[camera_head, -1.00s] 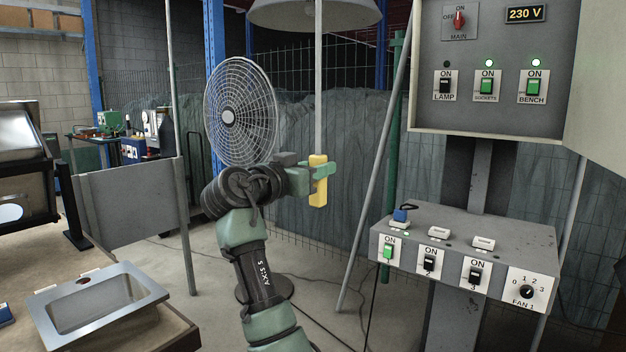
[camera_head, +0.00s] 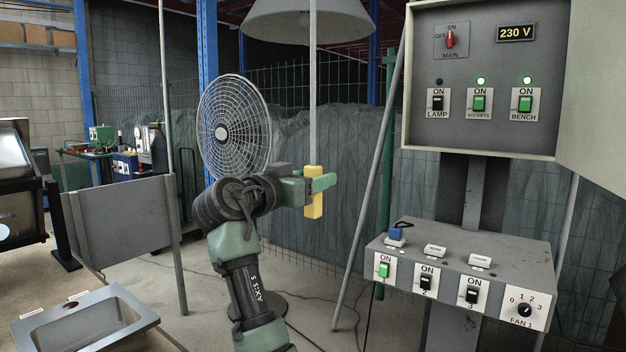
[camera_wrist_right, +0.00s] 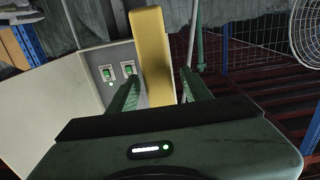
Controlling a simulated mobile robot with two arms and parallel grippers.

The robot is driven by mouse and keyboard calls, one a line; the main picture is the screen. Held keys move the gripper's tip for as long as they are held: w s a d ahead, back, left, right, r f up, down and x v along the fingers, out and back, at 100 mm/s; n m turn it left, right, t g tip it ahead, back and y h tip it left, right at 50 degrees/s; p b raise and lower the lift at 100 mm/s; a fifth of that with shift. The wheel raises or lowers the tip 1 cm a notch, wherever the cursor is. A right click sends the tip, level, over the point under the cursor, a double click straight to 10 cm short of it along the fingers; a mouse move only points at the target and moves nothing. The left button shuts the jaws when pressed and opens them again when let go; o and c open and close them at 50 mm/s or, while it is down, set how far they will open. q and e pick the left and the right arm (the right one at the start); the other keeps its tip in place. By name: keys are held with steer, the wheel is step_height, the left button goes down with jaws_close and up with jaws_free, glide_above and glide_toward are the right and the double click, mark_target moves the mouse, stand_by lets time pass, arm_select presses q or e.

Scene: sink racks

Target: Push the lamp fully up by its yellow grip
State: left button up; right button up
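The lamp has a wide grey shade (camera_head: 308,22) at the top of the head view, on a thin upright pale rod. The yellow grip (camera_head: 313,208) is an upright bar at the rod's lower end. My right gripper (camera_head: 311,186) is at the upper half of the grip, with its green fingers on either side of it. The right wrist view shows the yellow grip (camera_wrist_right: 151,50) between the two fingers (camera_wrist_right: 160,75); it is against the left finger, and contact with the right one is hard to judge. My left gripper is out of view.
A fan (camera_head: 222,133) stands behind my right arm. A switch box (camera_head: 460,265) and an electrical panel (camera_head: 480,65) are at right. A slanted grey pole (camera_head: 366,190) rises between grip and box. A sink (camera_head: 85,320) is at lower left.

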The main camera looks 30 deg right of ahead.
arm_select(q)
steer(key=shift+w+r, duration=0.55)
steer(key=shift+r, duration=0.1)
arm_select(e)
steer(key=v, duration=0.7)
steer(key=shift+a, duration=0.4)
steer(key=shift+s, duration=0.15)
